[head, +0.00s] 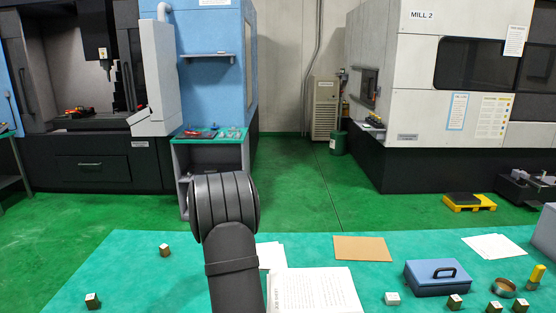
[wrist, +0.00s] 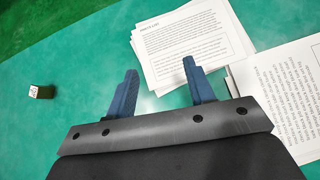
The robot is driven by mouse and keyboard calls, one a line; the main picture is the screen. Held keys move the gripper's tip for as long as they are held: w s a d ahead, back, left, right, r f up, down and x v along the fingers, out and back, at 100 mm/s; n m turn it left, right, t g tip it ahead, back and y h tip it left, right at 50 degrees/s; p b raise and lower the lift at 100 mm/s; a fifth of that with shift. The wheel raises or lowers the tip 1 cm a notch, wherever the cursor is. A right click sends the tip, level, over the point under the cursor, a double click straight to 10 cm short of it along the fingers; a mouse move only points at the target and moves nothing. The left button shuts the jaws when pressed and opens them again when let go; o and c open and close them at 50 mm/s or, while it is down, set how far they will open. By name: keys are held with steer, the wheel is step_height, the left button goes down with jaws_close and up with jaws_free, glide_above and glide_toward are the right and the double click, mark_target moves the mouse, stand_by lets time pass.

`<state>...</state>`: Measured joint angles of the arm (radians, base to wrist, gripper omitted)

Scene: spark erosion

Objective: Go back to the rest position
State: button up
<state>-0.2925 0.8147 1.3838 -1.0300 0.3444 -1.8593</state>
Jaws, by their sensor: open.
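My gripper (wrist: 160,88) shows in the wrist view with its two blue fingers apart and nothing between them. It is above the green table (wrist: 75,130), with a stack of printed sheets (wrist: 195,40) beyond and partly behind the fingertips. In the head view my arm rises from the bottom middle, and the gripper itself is not seen there.
Small blocks lie on the table: one at the left (head: 164,250), one at front left (head: 92,301), several at the right. A blue box with a handle (head: 437,278), an open round tin (head: 504,288), a brown board (head: 362,248) and papers (head: 315,290) are also there.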

steer(key=d+m+h, duration=0.2)
steer(key=d, duration=1.5)
steer(key=shift+d+m+g, duration=0.3)
steer(key=shift+o, duration=0.5)
steer(key=m+g+h, duration=0.6)
steer(key=m+h, duration=0.2)
steer(key=m, duration=0.4)
glide_toward(454, 298)
steer(key=x, duration=0.5)
steer(key=shift+s+d, duration=0.2)
steer(key=shift+d, duration=0.05)
steer(key=shift+x, duration=2.85)
